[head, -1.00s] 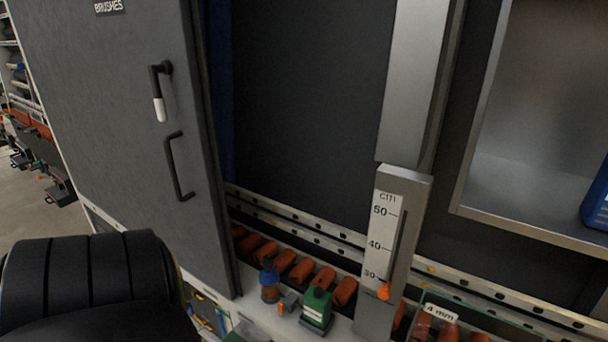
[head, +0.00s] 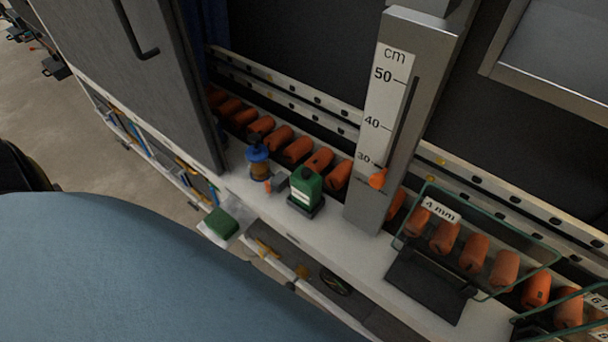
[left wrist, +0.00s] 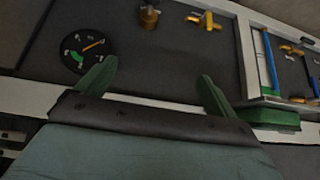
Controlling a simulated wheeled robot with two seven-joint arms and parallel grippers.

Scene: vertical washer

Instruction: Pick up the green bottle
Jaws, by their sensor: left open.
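The green bottle (head: 307,190) stands upright on the white ledge in the head view, in a small dark holder. It is left of the grey measuring post. The green bottle is not visible in that view. My right gripper is in neither view.
The measuring post (head: 376,130) rises close to the bottle's right. A row of orange parts (head: 297,149) lies behind it. A glass-sided bin (head: 478,240) is further right. A grey door (head: 118,60) stands at the left.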

